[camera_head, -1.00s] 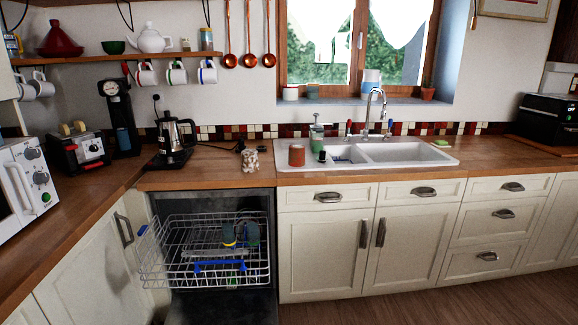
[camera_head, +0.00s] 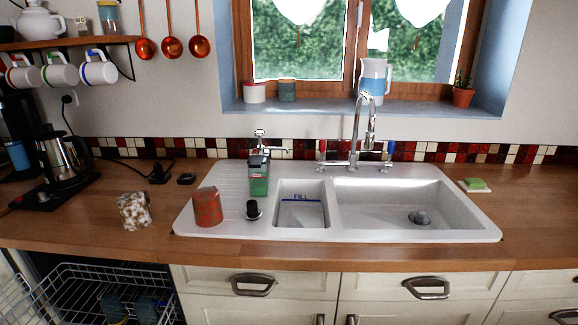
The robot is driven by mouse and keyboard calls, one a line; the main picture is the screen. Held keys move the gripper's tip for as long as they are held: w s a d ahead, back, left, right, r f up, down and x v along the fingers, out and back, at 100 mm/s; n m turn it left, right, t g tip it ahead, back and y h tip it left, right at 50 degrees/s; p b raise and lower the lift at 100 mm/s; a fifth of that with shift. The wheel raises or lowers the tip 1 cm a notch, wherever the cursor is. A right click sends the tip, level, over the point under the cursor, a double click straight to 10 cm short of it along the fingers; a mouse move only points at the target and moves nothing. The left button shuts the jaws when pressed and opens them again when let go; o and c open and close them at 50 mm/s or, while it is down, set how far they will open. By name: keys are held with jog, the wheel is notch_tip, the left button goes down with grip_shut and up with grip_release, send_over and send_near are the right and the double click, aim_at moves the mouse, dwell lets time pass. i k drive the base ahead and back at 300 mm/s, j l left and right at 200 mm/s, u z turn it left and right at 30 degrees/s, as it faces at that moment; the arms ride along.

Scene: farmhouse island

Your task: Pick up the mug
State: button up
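Several white mugs hang under the wall shelf at the upper left; one has a red handle (camera_head: 22,76), one a green handle (camera_head: 61,72) and one a blue handle (camera_head: 98,70). A reddish-brown cup-shaped vessel (camera_head: 208,207) stands on the left drainboard of the sink. A brown-and-white mottled object (camera_head: 134,211) stands on the wooden counter left of the sink; I cannot tell whether it is a mug. My gripper is not in view.
The white sink (camera_head: 470,232) holds a dispenser with green liquid (camera_head: 259,180) and a black-topped item (camera_head: 253,209). A kettle (camera_head: 65,160) stands left. The dishwasher rack (camera_head: 95,285) is pulled out below. The counter (camera_head: 540,205) right of the sink is mostly clear.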

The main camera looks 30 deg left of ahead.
aim_at(134, 207)
jog(key=i+u, duration=0.35)
jog(key=i+l+u, duration=0.1)
jog(key=i+u, duration=0.25)
jog(key=i, duration=0.15)
jog(key=i+l+u, duration=0.35)
jog(key=i+j+u, duration=0.1)
jog(key=u, duration=0.3)
jog(key=i+u, duration=0.4)
jog(key=i+l+u, duration=0.1)
jog(key=u, duration=0.3)
jog(key=i+l+u, duration=0.15)
jog(key=u, duration=0.25)
jog(key=i+l+u, duration=0.2)
jog(key=u, duration=0.2)
jog(key=i+l, duration=0.05)
jog(key=i, duration=0.05)
